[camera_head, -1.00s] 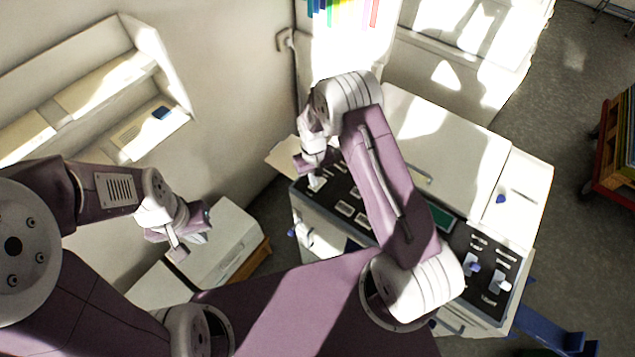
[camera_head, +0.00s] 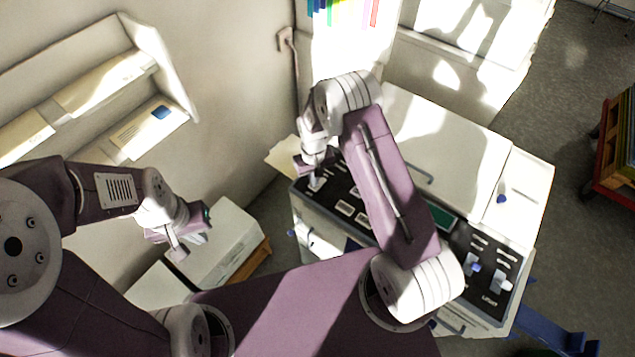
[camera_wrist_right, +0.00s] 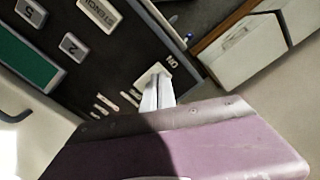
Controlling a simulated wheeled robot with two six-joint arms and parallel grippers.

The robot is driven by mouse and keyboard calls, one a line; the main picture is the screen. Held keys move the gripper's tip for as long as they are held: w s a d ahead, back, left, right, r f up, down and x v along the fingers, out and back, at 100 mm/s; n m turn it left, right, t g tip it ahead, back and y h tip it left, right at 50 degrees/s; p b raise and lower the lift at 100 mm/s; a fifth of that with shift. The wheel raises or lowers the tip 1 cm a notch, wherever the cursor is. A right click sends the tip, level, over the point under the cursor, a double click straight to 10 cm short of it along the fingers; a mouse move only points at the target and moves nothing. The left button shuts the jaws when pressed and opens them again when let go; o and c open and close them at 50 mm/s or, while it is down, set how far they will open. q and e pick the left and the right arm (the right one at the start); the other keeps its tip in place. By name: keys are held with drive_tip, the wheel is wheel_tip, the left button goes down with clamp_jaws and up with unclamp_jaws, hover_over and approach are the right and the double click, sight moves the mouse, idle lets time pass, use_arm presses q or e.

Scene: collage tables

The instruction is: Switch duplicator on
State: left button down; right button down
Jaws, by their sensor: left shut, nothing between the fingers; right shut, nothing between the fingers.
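The duplicator (camera_head: 455,135) is a large white machine with a black control panel. My right gripper (camera_head: 315,184) is shut at the panel's left end in the head view. In the right wrist view its closed fingertips (camera_wrist_right: 158,90) are at a pale key (camera_wrist_right: 153,73) beside an "ON" label; I cannot tell whether they touch or press it. The fingers and gripper body hide part of that key and the panel near it. My left gripper (camera_head: 180,248) is shut and empty, well left of the duplicator.
A white cabinet (camera_head: 232,232) with a wooden part stands below my left gripper. A wall shelf (camera_head: 95,85) is at the upper left, and a colourful rack (camera_head: 617,150) at the far right. Other panel keys, including "2" (camera_wrist_right: 74,46), and a green display (camera_wrist_right: 28,58) lie near my right gripper.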

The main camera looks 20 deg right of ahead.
drive_tip(key=shift+f+b, duration=0.5)
drive_tip(key=shift+f, duration=0.2)
drive_tip(key=shift+r, duration=0.1)
wheel_tip(320, 180, up, 7)
drive_tip(key=p, duration=0.5)
idle(0.6)
